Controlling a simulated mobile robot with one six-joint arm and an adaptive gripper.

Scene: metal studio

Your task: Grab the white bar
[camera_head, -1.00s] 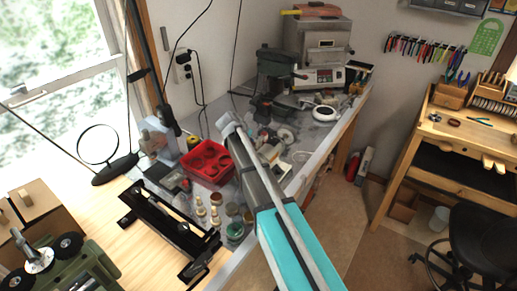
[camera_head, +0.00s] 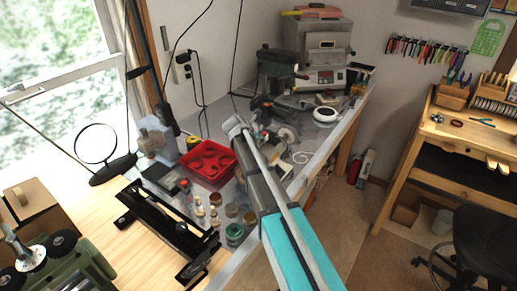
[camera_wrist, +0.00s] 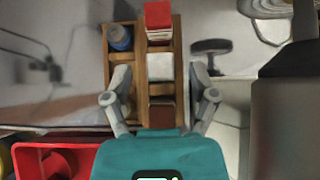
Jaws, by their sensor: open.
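The white bar (camera_wrist: 160,67) shows in the wrist view as a pale block. It sits in a narrow wooden holder (camera_wrist: 178,45), between a red block (camera_wrist: 158,18) and a dark brown block (camera_wrist: 162,113). My gripper (camera_wrist: 161,78) is open, with one finger on each side of the holder around the white bar. Whether the fingers touch anything, I cannot tell. In the head view my gripper (camera_head: 236,124) reaches over the metal bench, and my arm hides the white bar.
A red tray (camera_head: 208,180) lies left of my gripper, with several small jars (camera_head: 234,233) nearer. A blue cylinder (camera_wrist: 120,37) stands in the holder's left part. A drill press (camera_head: 277,75) and a small oven (camera_head: 322,55) stand farther back.

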